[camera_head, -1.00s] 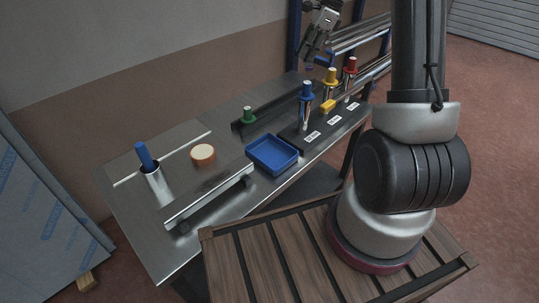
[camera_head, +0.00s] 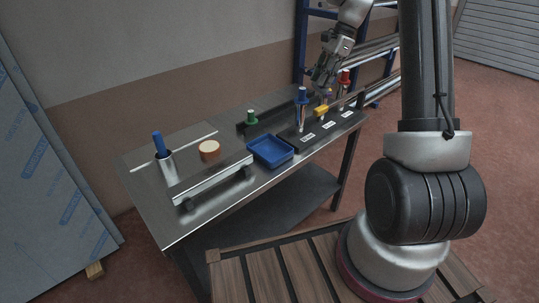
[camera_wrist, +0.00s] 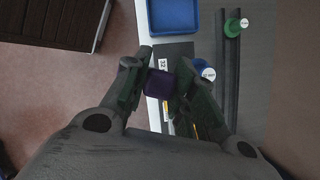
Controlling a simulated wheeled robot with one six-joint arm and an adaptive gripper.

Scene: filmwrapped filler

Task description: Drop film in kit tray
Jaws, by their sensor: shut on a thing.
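My gripper (camera_head: 322,76) is shut on a small dark purple block (camera_wrist: 160,84), seen between the two fingers (camera_wrist: 164,78) in the wrist view. Whether this block is the film I cannot tell for sure. The gripper is above the far right end of the bench, close over the yellow-handled and red-handled tools. The blue kit tray (camera_head: 289,160) lies on the bench to the left of the gripper and looks empty. The tray also shows at the top of the wrist view (camera_wrist: 172,30), apart from the block.
A blue-handled tool (camera_head: 302,96), a yellow one (camera_head: 322,111) and a red one (camera_head: 345,77) stand in a dark labelled rack.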

